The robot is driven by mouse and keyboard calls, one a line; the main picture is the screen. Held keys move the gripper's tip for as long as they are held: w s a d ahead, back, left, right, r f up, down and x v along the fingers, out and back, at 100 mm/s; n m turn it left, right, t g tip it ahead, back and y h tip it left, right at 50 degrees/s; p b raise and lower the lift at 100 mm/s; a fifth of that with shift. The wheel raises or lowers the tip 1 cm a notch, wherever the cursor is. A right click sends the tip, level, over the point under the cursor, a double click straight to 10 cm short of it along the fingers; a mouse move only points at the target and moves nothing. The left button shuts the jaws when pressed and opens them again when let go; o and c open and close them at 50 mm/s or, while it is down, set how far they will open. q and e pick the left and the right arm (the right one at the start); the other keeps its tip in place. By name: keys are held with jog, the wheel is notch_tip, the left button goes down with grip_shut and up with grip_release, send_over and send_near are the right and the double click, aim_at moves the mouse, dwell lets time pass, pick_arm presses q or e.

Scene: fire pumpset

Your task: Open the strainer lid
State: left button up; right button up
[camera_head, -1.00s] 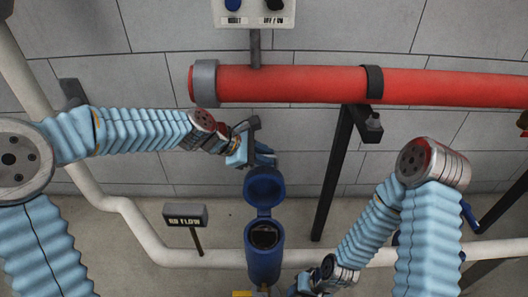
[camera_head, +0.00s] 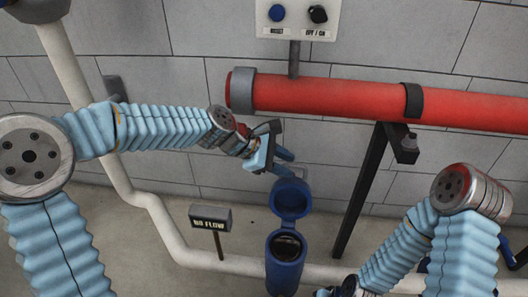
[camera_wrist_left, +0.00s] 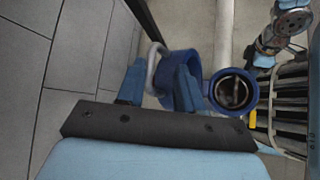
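The blue strainer (camera_head: 285,268) stands at the lower middle of the head view, its dark round mouth uncovered. Its blue lid (camera_head: 291,199) is hinged up and back, open. In the left wrist view, the lid (camera_wrist_left: 180,62) carries a pale curved handle (camera_wrist_left: 153,66), and the strainer mouth (camera_wrist_left: 233,92) is to its right. My left gripper (camera_head: 286,163) is just above the lid, its two blue fingers apart. In the wrist view, the handle appears between the fingers (camera_wrist_left: 160,88); contact cannot be told. My right gripper is mostly cut off at the bottom edge (camera_head: 324,292).
A red pipe (camera_head: 340,98) runs across above the strainer, with a black support post (camera_head: 360,190) to the right. A white pipe (camera_head: 165,225) runs low behind. A switch panel (camera_head: 298,18) is at the top.

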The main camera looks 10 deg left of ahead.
pick_arm(q)
jog(key=v, duration=1)
